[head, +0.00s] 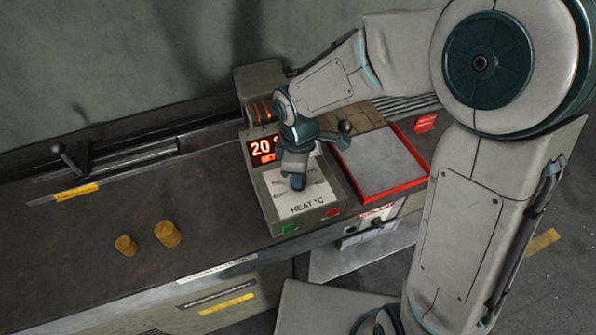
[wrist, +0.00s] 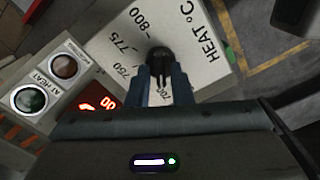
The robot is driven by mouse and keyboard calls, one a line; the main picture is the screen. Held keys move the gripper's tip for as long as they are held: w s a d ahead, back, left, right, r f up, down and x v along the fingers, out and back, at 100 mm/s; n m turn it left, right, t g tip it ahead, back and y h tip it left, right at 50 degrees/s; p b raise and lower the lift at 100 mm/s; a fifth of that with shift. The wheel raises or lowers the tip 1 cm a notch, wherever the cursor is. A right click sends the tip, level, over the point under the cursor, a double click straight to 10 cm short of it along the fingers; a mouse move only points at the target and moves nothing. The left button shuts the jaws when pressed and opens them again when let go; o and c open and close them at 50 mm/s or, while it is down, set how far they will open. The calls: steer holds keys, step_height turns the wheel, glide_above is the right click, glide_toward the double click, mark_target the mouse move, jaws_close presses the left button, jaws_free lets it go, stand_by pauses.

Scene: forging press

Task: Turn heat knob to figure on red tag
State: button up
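The heat control box (head: 278,208), marked HEAT °C, stands on the bench with a white dial face. My gripper (head: 297,182) points down at it and hides the knob in the head view. In the wrist view the dark heat knob (wrist: 160,58) sits at the tips of my gripper's two fingers (wrist: 161,76), which lie on either side of it. I cannot tell whether they press on it. Dial figures include 700, 750, 775 and 800. The red display (head: 266,150) shows 20 with SET below, partly covered. The red tag (head: 426,122) lies at the back right; its figure is unreadable.
A red-rimmed tray (head: 372,198) stands right beside the box. A green button (head: 289,228) and a red button (head: 332,212) sit on its front. Two brass-coloured cylinders (head: 168,233) stand on the bench at left. The wrist view shows an AT HEAT lamp (wrist: 29,99).

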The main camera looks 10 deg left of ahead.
steer(key=shift+o, duration=0.5)
step_height(320, 180, up, 14)
steer(key=shift+b, duration=0.35)
steer(key=shift+f, duration=0.1)
steer(key=s+d+m+t, duration=0.1)
steer(key=s+d+m, duration=0.3)
steer(key=d+m, duration=0.5)
steer(key=s+d+f+m+t, duration=0.1)
steer(key=s+d+m+t, duration=0.1)
steer(key=s+d+m, duration=0.3)
steer(key=d+m, duration=0.4)
steer(key=d, duration=0.5)
steer(key=shift+t, duration=0.3)
steer(key=shift+a, duration=0.1)
